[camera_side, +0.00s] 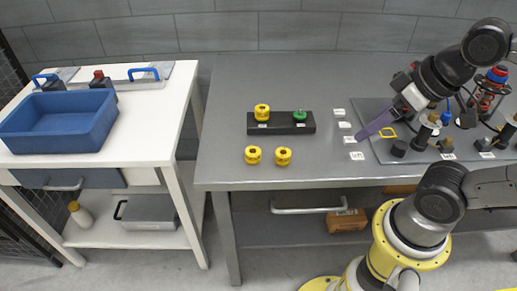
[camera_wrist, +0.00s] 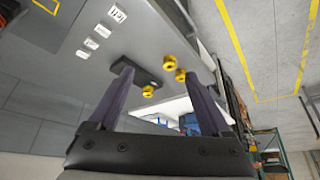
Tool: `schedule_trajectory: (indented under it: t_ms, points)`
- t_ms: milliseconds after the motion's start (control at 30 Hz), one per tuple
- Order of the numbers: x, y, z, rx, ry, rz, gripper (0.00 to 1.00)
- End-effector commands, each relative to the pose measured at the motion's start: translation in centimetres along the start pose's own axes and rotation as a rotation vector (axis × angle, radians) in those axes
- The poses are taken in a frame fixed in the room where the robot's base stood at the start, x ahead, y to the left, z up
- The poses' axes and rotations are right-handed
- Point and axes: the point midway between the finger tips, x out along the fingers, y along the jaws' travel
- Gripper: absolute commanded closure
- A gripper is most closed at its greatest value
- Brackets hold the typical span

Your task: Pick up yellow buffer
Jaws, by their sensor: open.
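One yellow buffer (camera_side: 262,112) stands on the left end of a black block (camera_side: 281,126). Two more, a left one (camera_side: 253,155) and a right one (camera_side: 283,157), stand on the bare grey table in front of the block. My gripper (camera_side: 362,136) is to the right of all three, its purple fingers tilted down to the left, apart from them. In the wrist view my gripper (camera_wrist: 158,73) is open and empty, with the buffers (camera_wrist: 168,56) (camera_wrist: 180,75) (camera_wrist: 148,91) beyond the fingers.
A green-topped part (camera_side: 299,115) stands on the block's right end. A plate with fixture parts (camera_side: 379,148) is at right. A white table (camera_side: 150,125) with a blue bin (camera_side: 60,140) stands left, across a gap.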

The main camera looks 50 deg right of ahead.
Motion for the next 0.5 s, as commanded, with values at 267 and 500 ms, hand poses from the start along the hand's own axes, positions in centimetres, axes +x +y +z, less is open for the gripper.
schedule_trajectory:
  t_ms: [267,500]
  points:
    - [0.0,0.0,0.0,0.003,0.0,0.0,0.15]
    - [-0.74,-0.6,-0.69,0.277,0.003,-0.028,0.15]
